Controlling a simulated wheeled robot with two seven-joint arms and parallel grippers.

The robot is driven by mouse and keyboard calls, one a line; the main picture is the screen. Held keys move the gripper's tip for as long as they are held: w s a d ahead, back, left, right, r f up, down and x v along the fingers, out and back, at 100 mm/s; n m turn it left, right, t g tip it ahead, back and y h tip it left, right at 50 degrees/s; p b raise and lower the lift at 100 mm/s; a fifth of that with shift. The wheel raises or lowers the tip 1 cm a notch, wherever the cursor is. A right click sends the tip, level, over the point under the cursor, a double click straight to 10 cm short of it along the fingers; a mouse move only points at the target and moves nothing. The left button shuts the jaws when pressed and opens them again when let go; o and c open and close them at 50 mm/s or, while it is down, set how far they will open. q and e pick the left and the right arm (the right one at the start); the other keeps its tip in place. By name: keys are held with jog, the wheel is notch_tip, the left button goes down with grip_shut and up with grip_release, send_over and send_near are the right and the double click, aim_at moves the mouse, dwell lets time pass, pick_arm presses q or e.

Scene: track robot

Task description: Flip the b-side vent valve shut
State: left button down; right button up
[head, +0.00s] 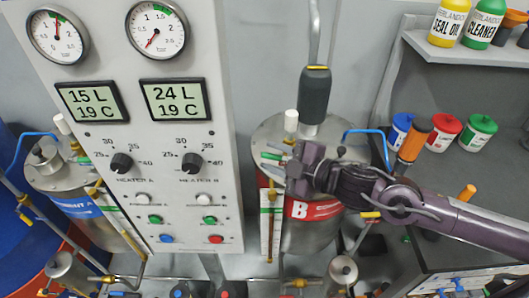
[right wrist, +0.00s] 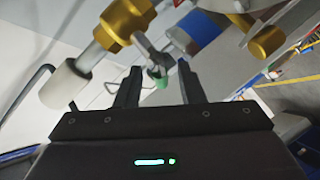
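The B tank (head: 315,212), a metal drum with a red B label, stands right of the control panel. Its white vent cap (head: 291,120) rises above the lid and also shows in the right wrist view (right wrist: 66,87), joined to a brass valve body (right wrist: 126,20). A grey lever (right wrist: 150,52) with a green tip (right wrist: 160,78) comes off this valve. My right gripper (head: 284,168) is beside the valve at the tank's top left. In the right wrist view its two fingers (right wrist: 160,88) are apart, with the green tip appearing between them; contact is unclear. My left gripper is out of view.
The panel (head: 175,120) with gauges and knobs stands close to the left of my right gripper. A thick grey-handled pipe (head: 314,92) rises behind it. The A tank (head: 62,178) is at far left. A shelf (head: 465,50) with bottles is at upper right.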

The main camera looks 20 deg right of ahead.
aim_at(264, 157)
jog(key=shift+w+a, duration=0.35)
jog(key=shift+w, duration=0.05)
jog(key=shift+w+a, duration=0.15)
jog(key=shift+w, duration=0.15)
jog(key=shift+w+a+f+p, duration=0.25)
jog(key=shift+w+a+p, duration=0.05)
jog(key=shift+w+a, duration=0.1)
jog(key=c, duration=0.5)
grip_shut()
jog(key=shift+w+f+n+g+h+p, duration=0.1)
jog(key=shift+n+g+h+p, duration=0.4)
jog(key=shift+p, duration=0.6)
jog(key=shift+f+h+p, duration=0.35)
jog(key=shift+f+h, duration=0.15)
jog(key=shift+f, duration=0.05)
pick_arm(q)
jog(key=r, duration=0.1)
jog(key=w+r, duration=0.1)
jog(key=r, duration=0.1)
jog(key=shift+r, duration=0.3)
pick_arm(e)
jog(key=shift+f+n, duration=0.2)
jog(key=shift+n, duration=0.1)
